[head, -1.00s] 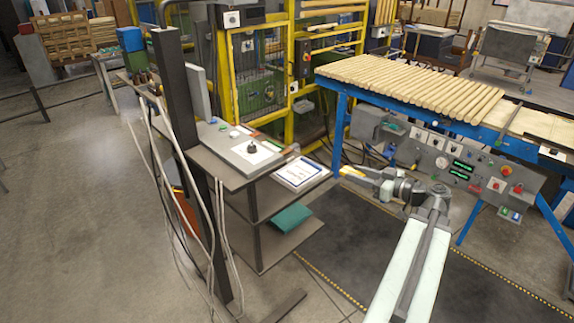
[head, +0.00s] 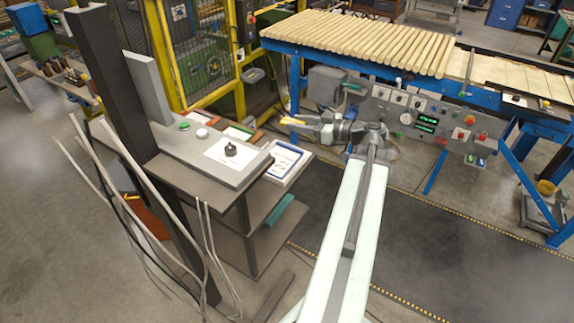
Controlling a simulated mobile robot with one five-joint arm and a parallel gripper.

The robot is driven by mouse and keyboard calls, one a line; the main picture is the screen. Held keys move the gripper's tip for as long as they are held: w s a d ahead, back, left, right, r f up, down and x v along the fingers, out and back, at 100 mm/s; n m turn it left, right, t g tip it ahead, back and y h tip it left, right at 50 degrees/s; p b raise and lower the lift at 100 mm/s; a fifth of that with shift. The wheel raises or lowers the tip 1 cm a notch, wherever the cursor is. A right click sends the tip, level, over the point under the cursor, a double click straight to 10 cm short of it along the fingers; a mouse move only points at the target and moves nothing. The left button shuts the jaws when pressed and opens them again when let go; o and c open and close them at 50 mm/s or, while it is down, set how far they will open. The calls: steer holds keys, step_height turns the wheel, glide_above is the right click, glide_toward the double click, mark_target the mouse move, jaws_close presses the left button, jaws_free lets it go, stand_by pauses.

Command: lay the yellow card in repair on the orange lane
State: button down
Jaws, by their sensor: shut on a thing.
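My gripper (head: 300,120) is shut on a yellow card (head: 291,122), seen small and nearly edge-on at the jaw tips. It is held in the air to the right of the grey stand (head: 172,165), in front of the blue conveyor frame. On the stand's top, an orange-red strip (head: 258,138) shows beside a green strip (head: 238,132); it looks like the orange lane, partly hidden behind the raised grey panel. The gripper and card are apart from it, to its right. Any writing on the card is too small to read.
A blue-edged tray with white paper (head: 281,161) sits at the stand's right edge. A black knob (head: 231,149) stands on the grey panel. A dark post (head: 105,80) and loose cables are at left. A control panel (head: 420,120) and wooden rods (head: 350,40) are at right.

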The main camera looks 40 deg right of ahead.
steer(key=w+d+f+h+b, duration=0.1)
steer(key=d+f+b, duration=0.65)
steer(key=d, duration=0.25)
steer(key=w+d+f+b, duration=0.1)
steer(key=d+f+b, duration=0.65)
steer(key=d, duration=0.25)
steer(key=shift+m, duration=0.4)
steer(key=a, duration=0.5)
steer(key=w+a+f+b, duration=0.1)
steer(key=a, duration=0.4)
steer(key=w+a, duration=0.1)
steer(key=a, duration=0.4)
steer(key=shift+a+f, duration=0.15)
steer(key=shift+a, duration=0.05)
steer(key=f+b, duration=0.4)
steer(key=shift+w+a, duration=0.1)
steer(key=shift+a, duration=0.25)
steer(key=shift+r, duration=0.2)
steer(key=shift+f+b, duration=0.45)
steer(key=shift+f, duration=0.1)
steer(key=c, duration=0.9)
jaws_free()
steer(key=shift+r, duration=0.1)
steer(key=shift+c, duration=0.2)
steer(key=shift+r, duration=0.1)
